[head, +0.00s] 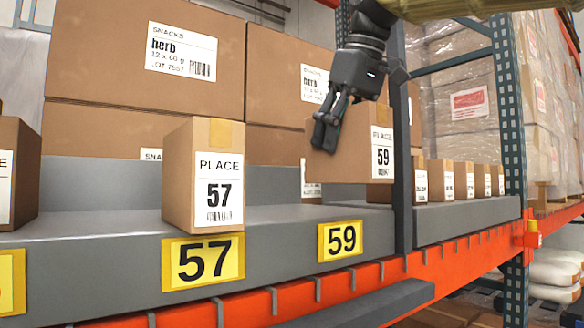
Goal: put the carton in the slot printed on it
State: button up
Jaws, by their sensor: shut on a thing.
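A brown carton (350,152) with a white label reading 59 hangs in my gripper (325,140). The gripper reaches down from the top, and its dark fingers are shut on the carton's left part. The carton is above the grey shelf (290,222), behind and above the yellow 59 tag (340,240). Another carton (203,180), labelled PLACE 57, stands upright behind the yellow 57 tag (203,261).
Large herb snack boxes (110,80) are stacked behind the shelf. A dark upright post (402,150) stands just right of the held carton. Several small cartons (465,180) stand in a row beyond it. A carton (22,170) is at the left edge.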

jog(key=w+a+f+p, duration=0.1)
jog(key=w+a+p, duration=0.1)
jog(key=w+a, duration=0.1)
jog(key=w+a+f+p, duration=0.1)
jog(key=w+a+p, duration=0.1)
jog(key=w+a, duration=0.1)
jog(key=w+a+f+p, duration=0.2)
jog(key=w+a+p, duration=0.1)
jog(key=shift+w+f, duration=0.1)
jog(key=shift+w, duration=0.05)
jog(key=shift+d+f, duration=0.2)
jog(key=shift+f, duration=0.2)
jog(key=shift+s+a, duration=0.1)
jog(key=shift+s, duration=0.1)
jog(key=o, duration=1.3)
jog(key=shift+w+a+f, duration=0.1)
jog(key=shift+f, duration=0.05)
jog(key=shift+o, duration=0.8)
